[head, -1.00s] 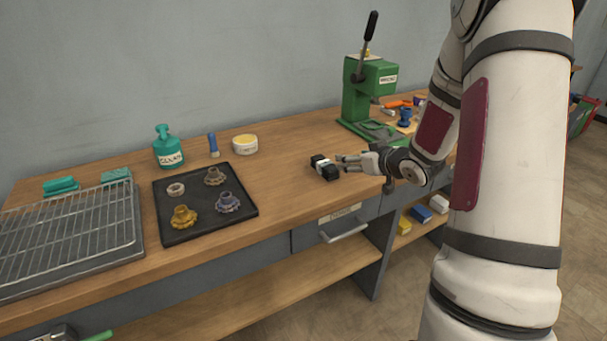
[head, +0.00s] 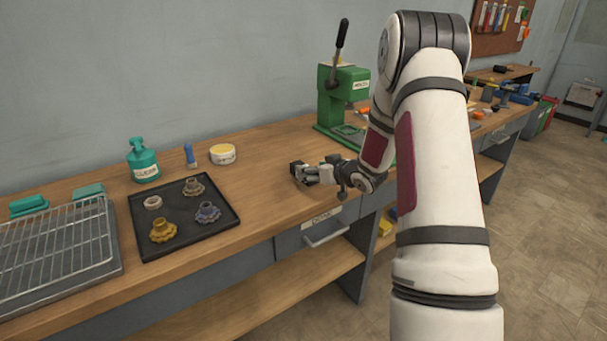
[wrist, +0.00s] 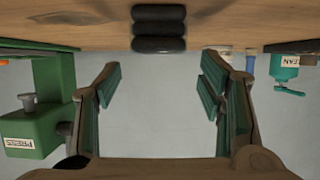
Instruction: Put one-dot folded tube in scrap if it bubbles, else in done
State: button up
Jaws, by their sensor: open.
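A dark folded tube (head: 296,168) lies on the workbench near its front edge, in front of the green press. It also shows in the wrist view (wrist: 159,28) as a stack of black rolls at the top middle. My gripper (head: 315,174) is low over the bench at the tube's right, partly covering it. In the wrist view my gripper (wrist: 160,75) has its fingers spread apart with nothing between them, and the tube lies beyond the fingertips. No dot mark on the tube can be made out.
A black tray (head: 190,239) with several gear-like parts lies left of the tube, beside a wire rack (head: 60,240). The green press (head: 335,100) is behind my arm. A labelled drawer (head: 300,243) is below.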

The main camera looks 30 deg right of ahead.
jog(key=x, duration=0.4)
jog(key=shift+f, duration=0.15)
jog(key=c, duration=1.4)
jog(key=shift+c, duration=0.2)
jog(key=shift+d+r, duration=0.1)
jog(key=shift+r, duration=0.7)
notch_tip(320, 180, up, 2)
jog(key=shift+r, duration=0.25)
jog(key=s+p, duration=0.1)
jog(key=s, duration=1.5)
jog(key=shift+d+r, duration=0.2)
jog(key=shift+r, duration=0.3)
jog(key=shift+s, duration=0.1)
